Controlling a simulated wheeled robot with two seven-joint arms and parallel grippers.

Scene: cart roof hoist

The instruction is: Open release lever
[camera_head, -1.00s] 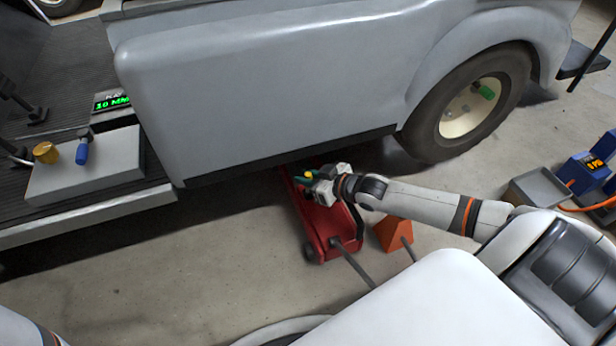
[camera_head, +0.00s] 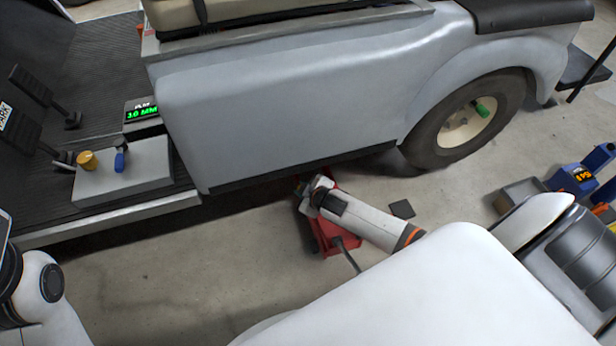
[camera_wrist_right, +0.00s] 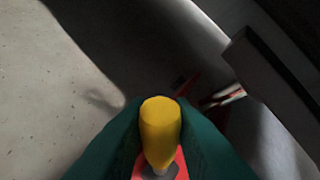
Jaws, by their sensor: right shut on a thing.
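The release lever's yellow knob (camera_wrist_right: 160,128) stands in the middle of the right wrist view, above a red part of the floor jack. My right gripper (camera_wrist_right: 160,115) is shut on it, one green finger on each side. In the head view the red floor jack (camera_head: 329,243) sits on the floor beside the grey cart's lower edge. My right arm reaches over it, and the wrist hides the knob and fingers there. Part of my left arm shows at the lower left, but its gripper is out of view.
The grey cart body (camera_head: 290,110) overhangs close behind the jack, with a wheel (camera_head: 465,122) to the right. A dark flat piece (camera_head: 402,209) lies on the floor. A grey box (camera_head: 122,170) with a brass knob and blue lever is at left. Floor is clear front left.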

